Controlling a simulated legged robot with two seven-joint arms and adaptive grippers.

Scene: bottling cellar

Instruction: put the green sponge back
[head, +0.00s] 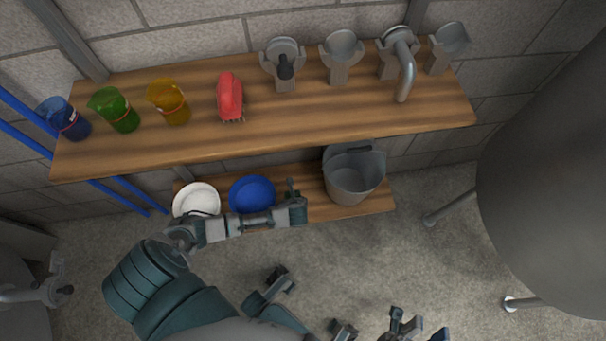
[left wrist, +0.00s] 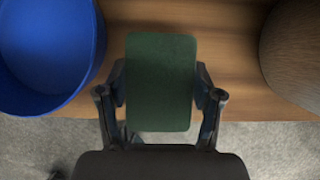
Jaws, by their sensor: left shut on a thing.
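The green sponge (left wrist: 161,82) is a dark green block held between the two fingers of my left gripper (left wrist: 160,98) in the left wrist view. That gripper is shut on it, over the front part of the wooden lower shelf (left wrist: 225,75). In the head view my left gripper (head: 293,205) is at the lower shelf (head: 312,205), between the blue bowl (head: 252,194) and the grey bucket (head: 354,174). I cannot make out the sponge there. My right gripper (head: 418,326) is at the bottom edge of the head view, fingers apart, with nothing visible between them.
The blue bowl (left wrist: 45,50) is close on the left in the wrist view, and a dark rounded thing (left wrist: 295,55) on the right. A white bowl (head: 197,199) is farther left. The upper shelf (head: 270,140) carries jugs, a red brush (head: 230,96) and scoops. A large tank (head: 550,180) stands right.

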